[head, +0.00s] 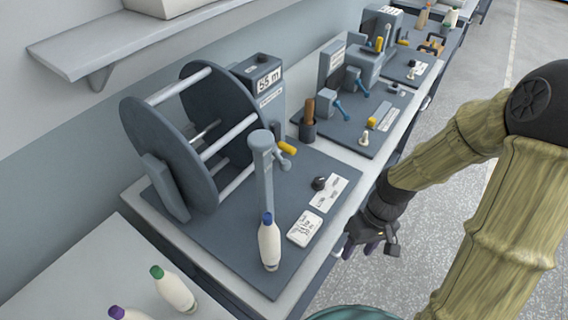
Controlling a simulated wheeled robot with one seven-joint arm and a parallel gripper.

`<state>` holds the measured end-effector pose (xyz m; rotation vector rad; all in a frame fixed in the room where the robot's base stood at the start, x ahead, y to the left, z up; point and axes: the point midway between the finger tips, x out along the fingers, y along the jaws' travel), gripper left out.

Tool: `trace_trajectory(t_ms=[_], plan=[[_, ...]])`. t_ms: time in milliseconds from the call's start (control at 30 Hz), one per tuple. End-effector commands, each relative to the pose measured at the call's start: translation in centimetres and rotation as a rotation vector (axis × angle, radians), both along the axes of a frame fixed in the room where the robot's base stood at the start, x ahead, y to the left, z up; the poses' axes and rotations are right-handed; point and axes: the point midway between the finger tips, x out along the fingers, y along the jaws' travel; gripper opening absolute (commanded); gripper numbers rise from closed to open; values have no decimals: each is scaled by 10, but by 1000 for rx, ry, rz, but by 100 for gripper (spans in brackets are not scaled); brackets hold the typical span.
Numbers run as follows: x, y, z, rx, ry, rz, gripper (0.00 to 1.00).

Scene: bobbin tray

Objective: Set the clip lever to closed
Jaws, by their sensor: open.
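A short lever with a yellow grip (287,147) sticks out beside the grey post (264,180) on the near dark tray (255,275). It looks like the clip lever, but no readable label confirms it. A small grey peg (284,163) sits just below it. Whether the lever stands at open or closed cannot be told from this view. My gripper (370,248) is open and empty, pointing down beyond the bench's right edge. It is well apart from the lever, to its lower right.
A large dark reel (170,150) stands left of the post, with a "55 m" display box (265,80) behind. A blue-capped white bottle (269,245), a black knob (319,184) and cards (305,228) occupy the tray's front. Another station (350,135) lies beyond. The floor at right is clear.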

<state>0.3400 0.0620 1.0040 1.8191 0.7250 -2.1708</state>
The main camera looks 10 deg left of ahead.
Motion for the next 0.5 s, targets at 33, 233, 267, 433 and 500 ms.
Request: trace_trajectory(t_ms=[33, 233, 267, 433, 500], plan=[[-3, 9, -9, 50, 42, 46, 48], [-9, 49, -24, 279, 137, 236, 48], [-9, 55, -25, 319, 143, 261, 48], [-5, 87, -16, 561, 145, 391, 48], [-1, 97, -8, 666, 124, 435, 48]])
